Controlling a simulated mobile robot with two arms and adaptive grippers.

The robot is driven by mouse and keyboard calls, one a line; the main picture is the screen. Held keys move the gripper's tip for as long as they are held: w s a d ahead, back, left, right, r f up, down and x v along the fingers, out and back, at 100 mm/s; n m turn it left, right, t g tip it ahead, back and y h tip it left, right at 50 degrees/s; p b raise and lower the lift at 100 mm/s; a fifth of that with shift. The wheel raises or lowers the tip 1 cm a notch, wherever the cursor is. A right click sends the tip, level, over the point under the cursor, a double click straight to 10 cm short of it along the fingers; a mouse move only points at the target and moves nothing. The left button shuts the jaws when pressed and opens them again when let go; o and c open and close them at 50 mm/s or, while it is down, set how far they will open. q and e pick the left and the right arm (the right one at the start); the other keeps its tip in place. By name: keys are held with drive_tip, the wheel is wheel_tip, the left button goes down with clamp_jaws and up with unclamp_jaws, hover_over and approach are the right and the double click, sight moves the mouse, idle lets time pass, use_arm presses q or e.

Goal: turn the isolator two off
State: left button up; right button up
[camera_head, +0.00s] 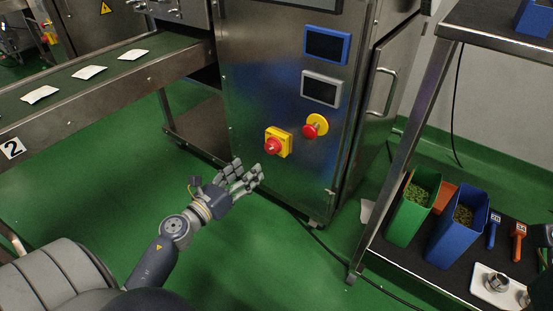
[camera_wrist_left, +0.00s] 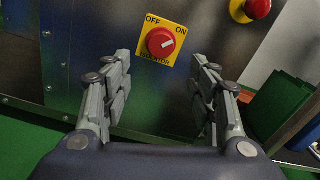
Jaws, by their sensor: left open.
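The isolator (camera_head: 278,142) is a red rotary knob on a yellow plate on the front of the steel machine. In the left wrist view the knob (camera_wrist_left: 160,42) sits between the words OFF and ON, and its white mark points up and right toward ON. My left gripper (camera_head: 249,170) is in front of and below the isolator, apart from it. In the left wrist view the two fingers (camera_wrist_left: 162,75) are spread with nothing between them, and the knob shows above the gap.
A red emergency button (camera_head: 316,125) on a yellow base is right of the isolator. A conveyor (camera_head: 110,80) with white packets and a number 2 label is at left. A shelf rack (camera_head: 405,150) holds green (camera_head: 408,215) and blue (camera_head: 452,235) bins at right.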

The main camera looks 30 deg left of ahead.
sight(269, 150)
use_arm(q)
drive_tip(key=w, duration=1)
drive_tip(key=shift+w+d, duration=0.4)
drive_tip(key=c, duration=1.1)
